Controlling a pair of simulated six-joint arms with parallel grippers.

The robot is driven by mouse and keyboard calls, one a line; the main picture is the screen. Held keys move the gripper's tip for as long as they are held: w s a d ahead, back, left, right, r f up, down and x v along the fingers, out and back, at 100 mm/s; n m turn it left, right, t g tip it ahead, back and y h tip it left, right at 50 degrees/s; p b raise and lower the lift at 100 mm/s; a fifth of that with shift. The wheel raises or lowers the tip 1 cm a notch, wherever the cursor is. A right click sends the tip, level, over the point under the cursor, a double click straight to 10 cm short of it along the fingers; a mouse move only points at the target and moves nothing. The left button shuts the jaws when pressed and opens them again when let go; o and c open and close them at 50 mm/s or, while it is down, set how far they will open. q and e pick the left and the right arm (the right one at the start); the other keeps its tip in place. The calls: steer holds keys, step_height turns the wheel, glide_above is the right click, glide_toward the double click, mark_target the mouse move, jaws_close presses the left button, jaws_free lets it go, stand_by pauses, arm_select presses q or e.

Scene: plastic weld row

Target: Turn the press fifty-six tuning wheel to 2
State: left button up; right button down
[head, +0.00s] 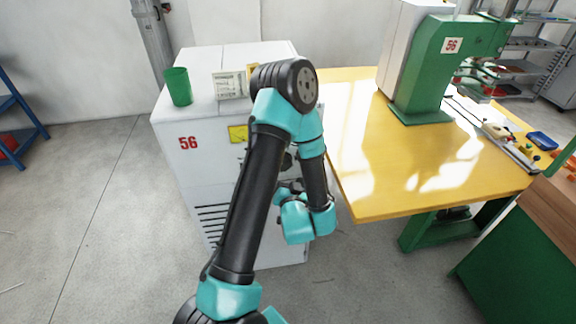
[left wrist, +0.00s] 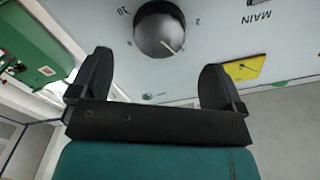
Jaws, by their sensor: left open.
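The tuning wheel is a dark round knob (left wrist: 158,36) with a pale pointer line, on the light panel in the left wrist view. The line points toward the lower right of that view. A "10" is printed at its upper left; the other scale marks are too small to read surely. My left gripper (left wrist: 157,82) is open and empty. Its two fingers are spread to either side below the knob in that view, apart from it. The panel belongs to the white cabinet (head: 180,165) marked 56 in the head view, where my arm hides most of the front.
A green cup (head: 179,87) and a small framed card (head: 229,86) stand on the cabinet. A yellow table (head: 365,195) with a green press (head: 431,70) marked 56 is on the right. A yellow label (left wrist: 244,69) lies beside the knob.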

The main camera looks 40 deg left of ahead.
arm_select(q)
steer(key=x, duration=0.7)
steer(key=shift+w+a, duration=0.1)
steer(key=shift+a, duration=0.05)
steer(key=c, duration=0.9)
